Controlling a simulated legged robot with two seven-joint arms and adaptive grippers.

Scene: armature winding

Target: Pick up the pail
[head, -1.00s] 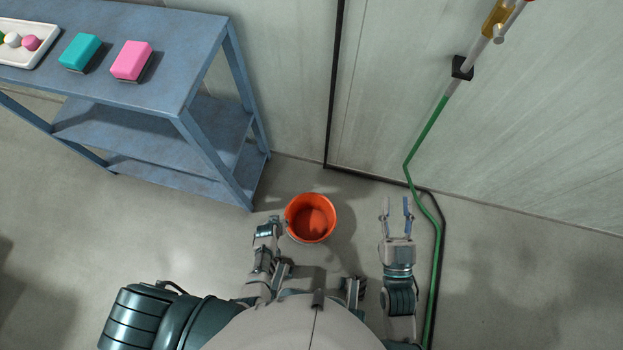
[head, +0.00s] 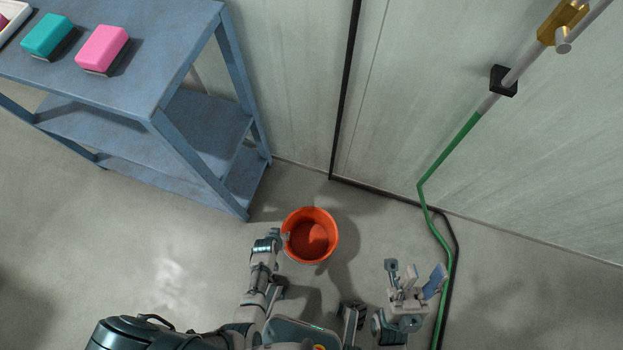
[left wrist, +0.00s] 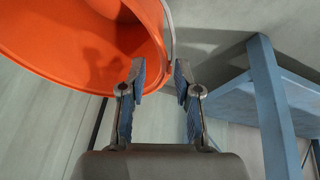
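An orange pail (head: 311,246) stands upright on the floor in the head view. My left gripper (head: 276,238) is at its left rim. In the left wrist view the pail (left wrist: 70,45) fills the upper left, and its thin grey handle (left wrist: 168,25) hangs along its right edge. My left gripper (left wrist: 161,78) is open there; one finger overlaps the pail and the other is outside it, with the handle's lower part near the gap. Contact is unclear. My right gripper (head: 415,274) is open and empty, to the right of and nearer than the pail.
A blue shelf table (head: 150,60) stands at the left, with a teal sponge (head: 48,36) and a pink sponge (head: 102,48) on top. A green pipe (head: 440,160) and black line run along the wall and floor at the right. Floor between table and pipe is mostly clear.

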